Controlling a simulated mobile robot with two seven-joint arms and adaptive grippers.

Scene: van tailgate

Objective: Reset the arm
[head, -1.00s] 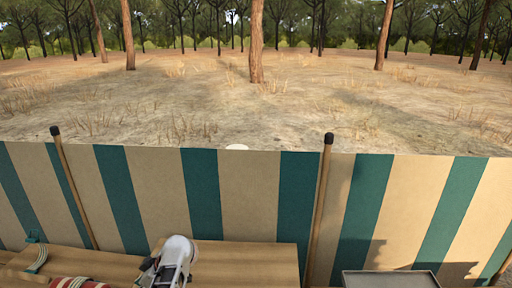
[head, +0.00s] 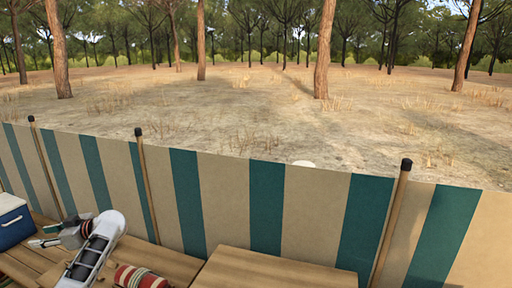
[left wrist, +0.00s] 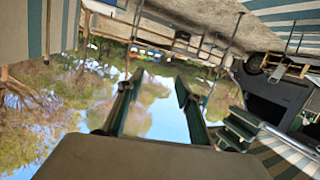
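My left arm (head: 95,250), white and black, rises at the lower left of the head view in front of the wooden tables. The wrist picture shows the scene upside down. My right arm and right gripper do not show in either view.
A red and cream roll (head: 138,278) lies just right of my left arm. A blue cooler (head: 14,222) with a white lid stands at the far left. A wooden table top (head: 270,270) is bare. A striped windbreak (head: 310,212) on poles runs behind, with open ground beyond.

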